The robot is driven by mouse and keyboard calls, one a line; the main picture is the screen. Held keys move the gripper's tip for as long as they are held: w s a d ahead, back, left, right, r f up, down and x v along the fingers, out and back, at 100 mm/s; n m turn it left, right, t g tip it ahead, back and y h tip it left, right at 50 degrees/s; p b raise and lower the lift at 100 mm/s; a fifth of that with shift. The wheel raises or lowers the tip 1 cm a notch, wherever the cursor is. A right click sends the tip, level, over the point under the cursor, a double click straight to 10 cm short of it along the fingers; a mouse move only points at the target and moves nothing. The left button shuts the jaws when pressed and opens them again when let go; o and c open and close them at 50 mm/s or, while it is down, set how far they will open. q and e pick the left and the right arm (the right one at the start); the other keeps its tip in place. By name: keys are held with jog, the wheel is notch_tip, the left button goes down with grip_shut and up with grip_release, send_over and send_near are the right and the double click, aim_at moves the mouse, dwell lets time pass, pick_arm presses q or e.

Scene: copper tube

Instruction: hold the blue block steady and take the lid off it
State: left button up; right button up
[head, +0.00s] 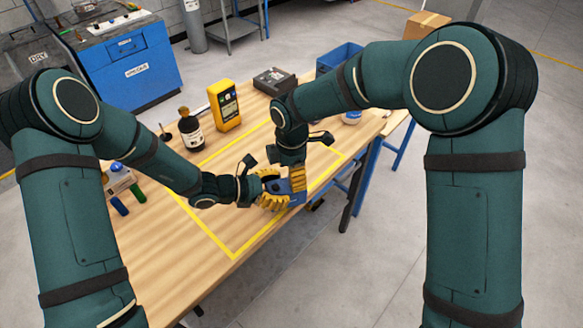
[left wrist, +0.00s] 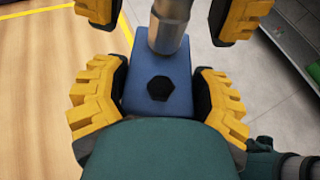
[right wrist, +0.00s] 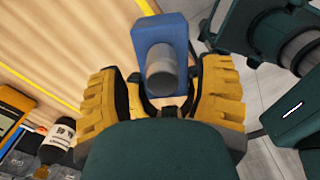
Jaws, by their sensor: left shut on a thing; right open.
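The blue block (head: 281,187) is held just above or at the table's front edge; I cannot tell if it touches the wood. My left gripper (head: 273,192) is shut on it, with a yellow finger on each side in the left wrist view. A dark hexagonal mark shows on the block's face (left wrist: 150,105).
The wooden table (head: 215,225) has a yellow taped outline. A dark bottle (head: 190,130), a yellow meter (head: 225,106), a black device (head: 274,80) and a blue bin (head: 338,57) stand toward the back. Small blue and green bottles (head: 137,192) are at the left.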

pick_arm(q)
jog(key=shift+r, duration=0.1)
pick_arm(e)
grip_shut()
pick_arm(q)
jog(key=shift+d, duration=0.1)
pick_arm(e)
jog(key=shift+r, duration=0.25)
dwell(0.3)
jog(key=shift+r, duration=0.95)
